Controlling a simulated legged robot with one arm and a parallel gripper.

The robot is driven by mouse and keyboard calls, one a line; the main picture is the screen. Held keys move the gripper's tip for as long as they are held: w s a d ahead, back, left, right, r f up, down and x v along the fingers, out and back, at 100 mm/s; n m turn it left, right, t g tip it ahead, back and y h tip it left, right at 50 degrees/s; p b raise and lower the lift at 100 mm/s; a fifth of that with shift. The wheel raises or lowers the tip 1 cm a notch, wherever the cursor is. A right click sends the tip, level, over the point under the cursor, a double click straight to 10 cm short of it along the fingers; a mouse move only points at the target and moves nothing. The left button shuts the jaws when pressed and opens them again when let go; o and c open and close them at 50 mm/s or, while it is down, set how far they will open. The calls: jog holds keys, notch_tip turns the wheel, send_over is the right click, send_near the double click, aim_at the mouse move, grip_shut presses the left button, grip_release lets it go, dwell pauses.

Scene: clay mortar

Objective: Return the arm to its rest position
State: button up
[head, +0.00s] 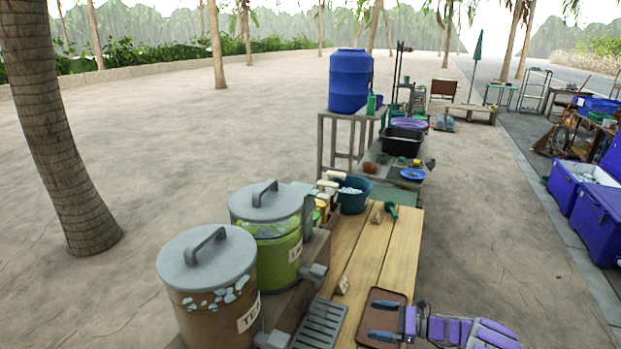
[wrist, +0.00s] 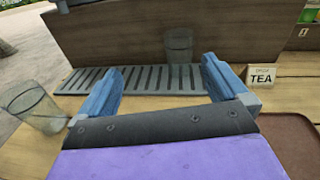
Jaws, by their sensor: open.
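My gripper (head: 371,319) is at the bottom of the head view, over a brown tray (head: 392,297) on the wooden counter (head: 385,250). The purple arm reaches in from the lower right. In the wrist view my gripper (wrist: 161,66) has its two blue fingers spread wide. Nothing is held between them. The fingers point toward a grey slotted drip grate (wrist: 150,79). The rest of the arm is out of view.
A TEA card (wrist: 262,77) is at the right. Two lidded dispensers, brown (head: 212,300) and green (head: 275,250), stand left of the counter. Open sand lies beyond.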

jog(key=s+a+r+n+g+h, duration=0.2)
jog(key=s+a+r+n+g, duration=0.2)
jog(key=s+a+r, duration=0.4)
jog(key=s+a+r+n+g+h, duration=0.25)
jog(key=s+a+r+n, duration=0.3)
jog(key=r, duration=0.45)
jog(key=s+r+n+g+h, duration=0.1)
jog(key=s+r+n+h, duration=0.2)
jog(key=s, duration=0.7)
jog(key=s+r+n+g+h, duration=0.1)
jog(key=s+r+n+h, duration=0.25)
jog(key=s, duration=0.75)
jog(key=s+d+n+t+h, duration=0.2)
jog(key=s+d+n+h, duration=0.2)
jog(key=s, duration=1)
jog(key=d+h, duration=0.1)
jog(key=d, duration=0.2)
jog(key=shift+s+d+h, duration=0.2)
jog(key=shift+d+h, duration=0.1)
jog(key=shift+d, duration=0.1)
